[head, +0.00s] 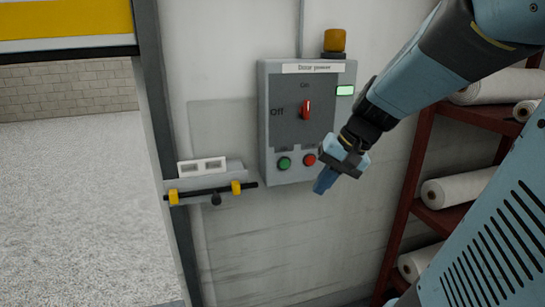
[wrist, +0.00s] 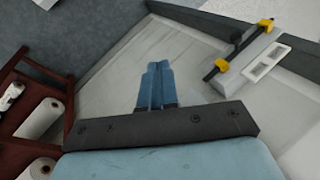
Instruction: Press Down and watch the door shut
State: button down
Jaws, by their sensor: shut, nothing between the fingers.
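The grey control box (head: 268,130) on the wall is labelled "Door power". Its red switch (head: 306,109) points up toward On, and a green light (head: 345,90) is lit. A green button (head: 284,163) and a red button (head: 310,159) sit low on it; I see no readable Down label. The yellow door (head: 65,20) is raised at upper left, with the doorway open below. My gripper (head: 322,184) is shut and empty, just in front of the box's lower right corner and apparently not touching a button. Its closed fingers show in the wrist view (wrist: 158,68).
A ledge with a white two-part piece (head: 202,166) and a black bar with yellow clamps (head: 211,192) juts out beside the doorway. An orange beacon (head: 334,40) tops the box. A red rack (head: 418,170) with white rolls (head: 457,188) stands right.

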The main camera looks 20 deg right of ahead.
jog(key=w+d+f+m+t+y, duration=0.1)
jog(key=w+d+f+m+t, duration=0.1)
jog(key=d, duration=0.4)
jog(key=w+d+f+m+t+y, duration=0.1)
jog(key=w+d+f+m+t, duration=0.1)
jog(key=w+d+m, duration=0.2)
jog(key=w+d+f+m+t+y, duration=0.2)
jog(key=w+d+m, duration=0.1)
jog(key=w+d, duration=0.3)
jog(key=shift+w+d+f+t, duration=0.15)
jog(key=shift+d+f+t, duration=0.15)
jog(key=shift+d, duration=0.85)
jog(key=w, duration=0.8)
jog(key=shift+w+a, duration=0.2)
jog(key=shift+w, duration=0.2)
